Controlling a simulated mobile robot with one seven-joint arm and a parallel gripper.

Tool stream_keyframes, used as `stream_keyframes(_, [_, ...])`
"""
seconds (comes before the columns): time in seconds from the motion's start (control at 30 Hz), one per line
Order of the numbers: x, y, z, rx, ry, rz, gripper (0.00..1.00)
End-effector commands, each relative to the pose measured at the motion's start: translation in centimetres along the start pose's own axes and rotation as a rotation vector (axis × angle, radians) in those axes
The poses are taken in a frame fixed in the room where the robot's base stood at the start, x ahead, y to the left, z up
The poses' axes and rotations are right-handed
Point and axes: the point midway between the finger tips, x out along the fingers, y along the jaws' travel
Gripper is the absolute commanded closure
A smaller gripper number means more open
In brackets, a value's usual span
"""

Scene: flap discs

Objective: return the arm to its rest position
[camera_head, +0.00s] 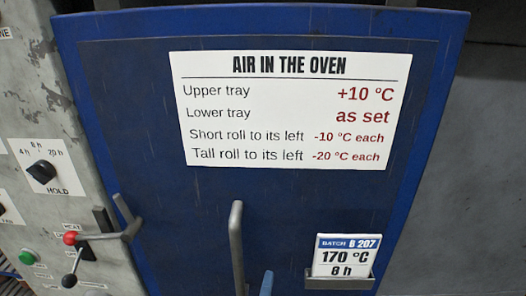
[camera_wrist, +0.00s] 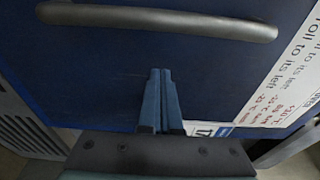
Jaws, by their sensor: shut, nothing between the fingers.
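My gripper (camera_wrist: 160,74) shows in the wrist view with its two blue fingers together, shut and empty. It is in front of the blue oven door (camera_wrist: 95,75), and the door's grey bar handle (camera_wrist: 165,18) lies beyond the fingertips, apart from them in the picture. In the head view the blue tip of my gripper (camera_head: 267,283) shows at the bottom edge, just right of the handle (camera_head: 236,245). The rest of my arm is out of the head view. The blue oven door (camera_head: 130,130) looks closed.
A white sign (camera_head: 290,108) is on the door. A batch card (camera_head: 346,258) sits in a holder at lower right. At left, a grey panel (camera_head: 50,110) carries a black dial (camera_head: 41,172), a red knob (camera_head: 71,238) and a green button (camera_head: 27,257). A metal latch (camera_head: 125,222) juts at the door's left edge.

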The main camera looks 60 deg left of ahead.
Motion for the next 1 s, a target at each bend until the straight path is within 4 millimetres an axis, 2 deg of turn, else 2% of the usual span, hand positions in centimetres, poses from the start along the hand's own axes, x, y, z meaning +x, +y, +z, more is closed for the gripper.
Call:
stream_keyframes(0.03, [-1.0,0.5,0.1,0.002,0.0,0.001,1.0])
stream_keyframes(0.2, [-4.0,0.5,0.1,0.002,0.0,0.001,1.0])
stream_keyframes(0.43, [-6.9,0.3,0.0,0.0,0.0,0.0,1.0])
stream_keyframes(0.6, [-7.6,0.0,-0.1,-0.001,0.001,-0.001,1.0])
stream_keyframes(0.87, [-7.7,-0.1,-0.1,-0.004,0.002,-0.002,1.0])
stream_keyframes(0.97, [-6.9,-1.8,-1.1,-0.065,0.013,-0.027,1.0])
stream_keyframes(1.0, [-6.4,-3.0,-1.8,-0.114,0.023,-0.045,1.0])
